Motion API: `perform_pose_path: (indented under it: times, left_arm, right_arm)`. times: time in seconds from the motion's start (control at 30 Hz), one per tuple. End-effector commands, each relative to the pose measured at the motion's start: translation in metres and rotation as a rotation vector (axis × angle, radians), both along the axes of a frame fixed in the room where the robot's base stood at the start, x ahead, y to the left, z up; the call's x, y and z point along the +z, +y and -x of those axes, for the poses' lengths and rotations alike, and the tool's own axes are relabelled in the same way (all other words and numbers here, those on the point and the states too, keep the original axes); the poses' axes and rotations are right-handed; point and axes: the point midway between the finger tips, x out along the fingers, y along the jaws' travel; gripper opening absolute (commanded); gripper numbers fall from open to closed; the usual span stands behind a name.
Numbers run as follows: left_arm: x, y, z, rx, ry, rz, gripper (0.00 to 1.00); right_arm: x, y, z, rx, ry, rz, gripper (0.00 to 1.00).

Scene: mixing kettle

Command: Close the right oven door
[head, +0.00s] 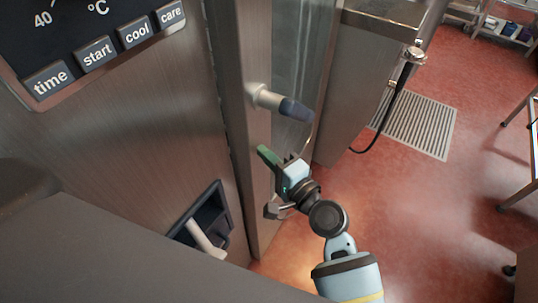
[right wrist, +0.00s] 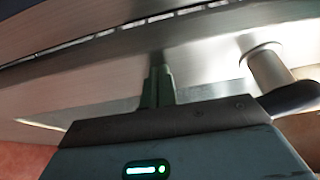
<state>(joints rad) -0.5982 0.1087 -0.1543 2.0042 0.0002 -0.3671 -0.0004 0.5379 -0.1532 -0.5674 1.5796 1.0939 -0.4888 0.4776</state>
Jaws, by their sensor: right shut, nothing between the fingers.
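The right oven door (head: 256,190) is a tall steel panel with a glass window, seen steeply from above. It stands beside the steel front with the control panel; I cannot tell exactly how far it is open. Its handle (head: 280,102), with a metal mount and dark grip, sticks out to the right and also shows in the right wrist view (right wrist: 272,72). My right gripper (head: 267,156) is shut and empty, below the handle. In the right wrist view its fingers (right wrist: 158,86) point at the steel surface; I cannot tell if they touch. My left gripper is not in view.
The control panel (head: 95,40) with labelled buttons is at upper left. A recessed grip (head: 205,222) sits low on the steel front. A steel counter (head: 365,80) with a hanging hose (head: 398,85) stands behind the door. The red floor (head: 420,210) with a drain grate (head: 420,125) is open at right.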

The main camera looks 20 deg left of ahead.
Motion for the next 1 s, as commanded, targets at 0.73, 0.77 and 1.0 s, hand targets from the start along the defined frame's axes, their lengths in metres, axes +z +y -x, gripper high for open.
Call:
perform_pose_path:
  times: [0.73, 0.77, 1.0]
  left_arm:
    - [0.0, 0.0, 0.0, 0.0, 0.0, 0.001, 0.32]
    - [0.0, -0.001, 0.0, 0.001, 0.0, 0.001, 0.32]
    - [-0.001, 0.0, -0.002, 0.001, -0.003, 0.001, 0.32]
  right_arm:
    - [-0.001, -0.027, 0.017, 0.0, 0.0, 0.002, 0.0]
    - [-0.001, -0.031, 0.019, 0.0, 0.0, 0.001, 0.0]
    - [-0.001, -0.058, 0.036, 0.0, 0.001, 0.001, 0.0]
